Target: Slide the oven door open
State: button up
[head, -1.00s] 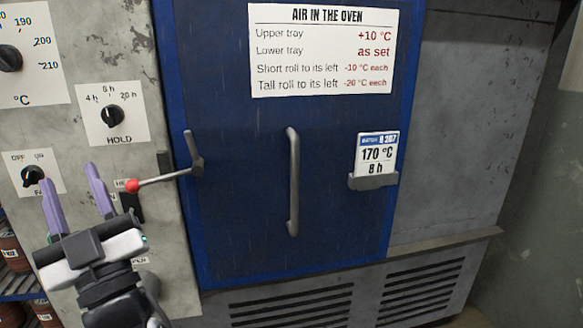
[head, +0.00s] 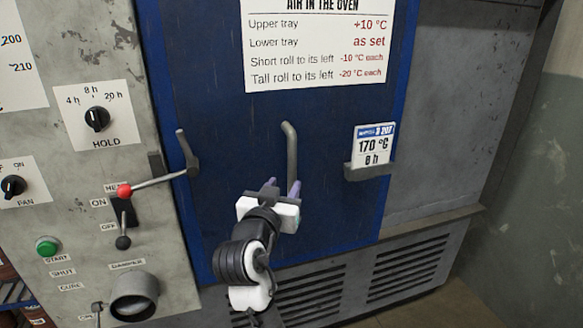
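The blue oven door (head: 225,110) stands closed in its frame in the head view. Its grey vertical bar handle (head: 291,150) shows its upper part, while its lower end is hidden behind my gripper. My gripper (head: 282,186) is low in front of the handle, with its two purple fingers apart and pointing at the door. The right finger overlaps the bar in the picture; I cannot tell whether the fingers touch it or straddle it. A latch lever with a red ball (head: 124,190) runs left from its pivot at the door's left edge.
The control panel at left has a hold dial (head: 97,119), a heat switch (head: 123,216), a green start button (head: 47,246) and a damper pipe (head: 134,296). A card holder (head: 369,171) sticks out right of the handle. Vent grilles (head: 400,278) lie below the door.

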aim_at(291, 173)
jog(key=p+x, duration=0.1)
jog(key=x, duration=0.7)
jog(key=shift+a, duration=0.1)
jog(key=shift+c, duration=0.3)
grip_shut()
